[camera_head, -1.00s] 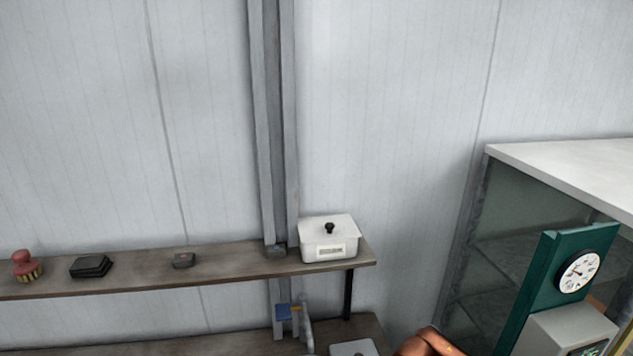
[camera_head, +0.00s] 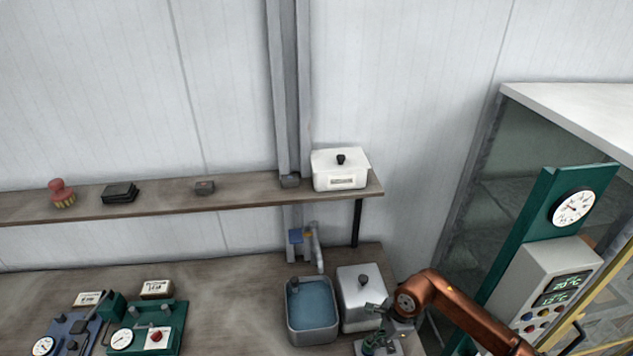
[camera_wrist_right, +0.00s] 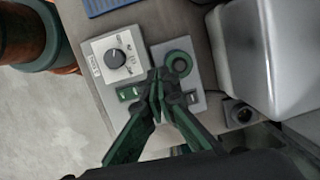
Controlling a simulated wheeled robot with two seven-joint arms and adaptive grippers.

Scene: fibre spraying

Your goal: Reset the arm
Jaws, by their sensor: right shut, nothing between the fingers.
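My right arm (camera_head: 455,305) is copper-coloured and comes in from the lower right. Its gripper (camera_head: 377,318) is low in the head view, in front of the lidded metal box. In the right wrist view the dark green fingers (camera_wrist_right: 158,88) are together, with nothing between them. They show over a small control unit (camera_wrist_right: 124,58) with a dial knob, a green ring (camera_wrist_right: 179,64) and a green switch. I cannot tell whether they touch it. My left gripper is not in view.
A water-filled basin (camera_head: 312,308) and a lidded metal box (camera_head: 361,285) stand beside the arm. A shelf (camera_head: 240,194) holds a white lidded box (camera_head: 340,169) and a brush (camera_head: 61,194). Gauge devices (camera_head: 150,325) stand lower left. A green-and-grey machine (camera_head: 545,270) stands right.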

